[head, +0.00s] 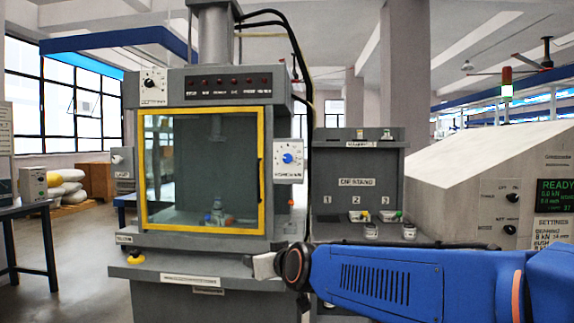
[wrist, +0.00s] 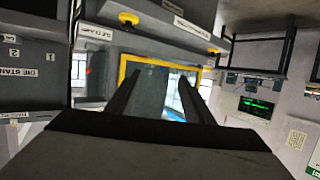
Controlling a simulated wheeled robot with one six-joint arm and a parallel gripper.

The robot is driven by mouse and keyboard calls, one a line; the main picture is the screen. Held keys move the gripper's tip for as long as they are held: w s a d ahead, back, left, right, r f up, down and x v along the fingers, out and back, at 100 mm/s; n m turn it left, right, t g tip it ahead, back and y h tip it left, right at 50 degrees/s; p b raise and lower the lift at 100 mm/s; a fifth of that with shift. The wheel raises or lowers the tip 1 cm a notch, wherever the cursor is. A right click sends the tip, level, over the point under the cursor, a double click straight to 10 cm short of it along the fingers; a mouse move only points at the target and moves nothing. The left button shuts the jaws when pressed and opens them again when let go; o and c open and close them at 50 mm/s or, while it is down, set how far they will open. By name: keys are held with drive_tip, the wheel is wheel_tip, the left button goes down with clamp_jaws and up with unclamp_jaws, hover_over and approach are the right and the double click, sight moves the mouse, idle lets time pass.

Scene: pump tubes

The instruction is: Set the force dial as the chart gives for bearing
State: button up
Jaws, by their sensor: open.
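The force dial (head: 288,158) is a white plate with a blue knob and a ring of marks, on the right front of the grey press (head: 205,250). Its pointer's setting is too small to read. The settings chart (head: 552,230) is a white card under the green display at the right edge. It has lines with kN values, cut off by the frame; I cannot clearly read a bearing line. My gripper (head: 263,265) is below and left of the dial, apart from it. In the wrist view my gripper (wrist: 160,95) has its fingers spread with nothing held.
A second dial (head: 153,85) sits at the press's upper left. A yellow-framed guard door (head: 205,229) covers the press front. The die stand (head: 357,135), holding several small parts, stands right of the press. A yellow button (head: 136,257) is on the front ledge.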

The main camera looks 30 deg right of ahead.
drive_tip(key=w+d+r+m+t+h, duration=0.2)
drive_tip(key=w+d+r+t+h, duration=0.2)
drive_tip(key=w+r, duration=0.5)
drive_tip(key=m+h, duration=0.5)
drive_tip(key=h, duration=0.3)
approach(287, 160)
drive_tip(key=x, duration=0.8)
drive_tip(key=shift+w+d+r, duration=0.2)
drive_tip(key=shift+w, duration=0.1)
drive_tip(key=shift+c, duration=0.2)
drive_tip(key=c, duration=1)
